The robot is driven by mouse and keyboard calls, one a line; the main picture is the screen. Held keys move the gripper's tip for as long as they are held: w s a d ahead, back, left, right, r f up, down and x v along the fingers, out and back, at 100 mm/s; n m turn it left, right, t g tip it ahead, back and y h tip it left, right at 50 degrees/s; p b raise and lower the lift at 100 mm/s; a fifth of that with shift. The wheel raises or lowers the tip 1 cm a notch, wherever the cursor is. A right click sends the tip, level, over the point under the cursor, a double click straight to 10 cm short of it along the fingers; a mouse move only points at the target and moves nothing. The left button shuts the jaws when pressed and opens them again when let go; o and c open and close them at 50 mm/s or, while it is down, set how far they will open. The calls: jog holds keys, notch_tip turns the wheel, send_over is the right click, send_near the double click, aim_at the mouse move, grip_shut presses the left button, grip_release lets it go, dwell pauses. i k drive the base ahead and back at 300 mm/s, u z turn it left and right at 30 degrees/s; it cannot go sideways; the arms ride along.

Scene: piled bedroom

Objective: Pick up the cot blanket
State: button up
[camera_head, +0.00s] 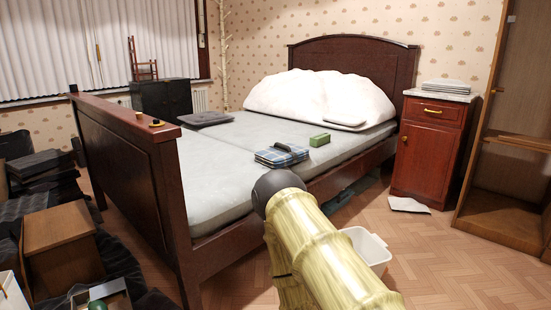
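A folded blue plaid cloth (280,155) with a dark strip on top lies on the bed near its front edge; it looks like the cot blanket. A flat grey folded item (206,118) lies farther back on the left of the bed, and I cannot tell if it is cloth. My arm, pale yellow with a dark rounded end, rises from the bottom of the view in front of the bed, and that end appears just below the plaid cloth. My gripper's fingers do not show.
The bed (220,165) has a tall wooden footboard at left. A white bin (368,248) stands on the floor beside my arm. A red-brown nightstand (428,150) stands right. Clutter fills the left; floor at lower right is clear.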

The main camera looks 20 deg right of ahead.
aim_at(278, 156)
jog(key=z, duration=0.5)
jog(key=i, duration=0.6)
jog(key=z, duration=0.55)
jog(key=i, duration=0.65)
jog(key=u, duration=0.2)
